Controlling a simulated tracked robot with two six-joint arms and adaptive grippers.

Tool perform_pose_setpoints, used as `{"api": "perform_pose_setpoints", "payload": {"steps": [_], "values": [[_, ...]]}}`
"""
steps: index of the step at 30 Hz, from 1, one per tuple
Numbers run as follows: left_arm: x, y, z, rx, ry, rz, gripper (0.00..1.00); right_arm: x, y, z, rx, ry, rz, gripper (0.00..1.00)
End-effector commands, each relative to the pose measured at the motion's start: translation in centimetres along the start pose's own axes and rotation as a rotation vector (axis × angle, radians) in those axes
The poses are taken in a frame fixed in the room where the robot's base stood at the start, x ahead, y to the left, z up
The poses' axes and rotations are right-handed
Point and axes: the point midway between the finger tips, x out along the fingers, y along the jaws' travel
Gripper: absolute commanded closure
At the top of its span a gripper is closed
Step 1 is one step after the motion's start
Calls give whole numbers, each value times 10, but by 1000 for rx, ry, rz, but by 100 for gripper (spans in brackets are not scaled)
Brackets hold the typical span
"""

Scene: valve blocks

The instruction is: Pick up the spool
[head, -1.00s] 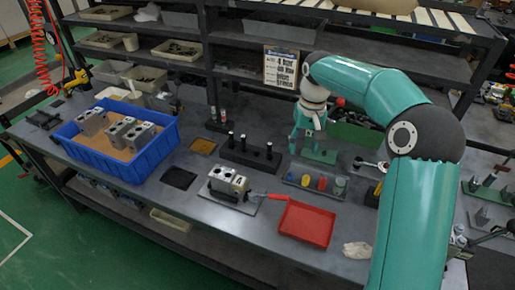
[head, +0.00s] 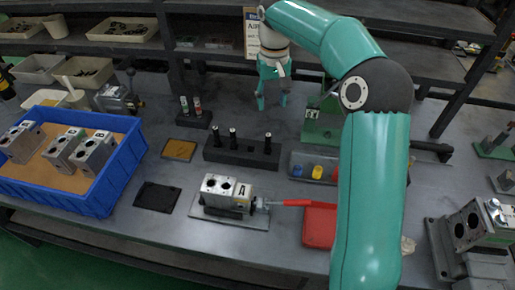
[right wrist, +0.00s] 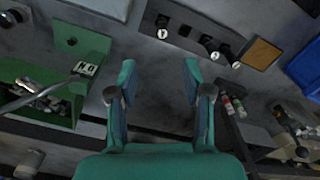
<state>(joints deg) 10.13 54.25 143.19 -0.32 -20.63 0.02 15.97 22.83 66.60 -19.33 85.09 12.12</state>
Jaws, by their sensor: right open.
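Several black spools with pale tops stand upright in a black rack (head: 240,157) in the middle of the bench. The left spool (head: 217,136), the middle spool (head: 233,138) and the right spool (head: 268,143) show in the head view. I cannot tell which one the task means. My right gripper (head: 272,100) is open and empty, pointing down behind the rack, apart from the spools. In the right wrist view, nothing is between its fingers (right wrist: 160,85), and the rack with spools (right wrist: 236,64) lies near the top edge. My left gripper is not in view.
A green stand (head: 318,128) is right of my right gripper. A small rack with red- and white-capped pieces (head: 194,120) is left. A valve block marked A (head: 227,190) sits in front, beside a red tray (head: 318,232). A blue crate (head: 125,175) holds more blocks.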

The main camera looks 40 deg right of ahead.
Motion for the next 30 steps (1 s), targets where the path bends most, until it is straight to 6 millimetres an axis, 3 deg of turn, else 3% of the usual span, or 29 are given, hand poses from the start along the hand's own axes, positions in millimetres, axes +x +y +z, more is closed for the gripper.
{"api": "perform_pose_setpoints", "payload": {"steps": [5, 18, 30], "values": [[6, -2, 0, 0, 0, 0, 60, 23, -5, -1, -9, -4, 1, 50], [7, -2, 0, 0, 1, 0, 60, 107, -8, -3, -14, -4, 1, 50], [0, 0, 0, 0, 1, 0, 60, 140, -8, -4, -14, -5, 1, 50]]}}
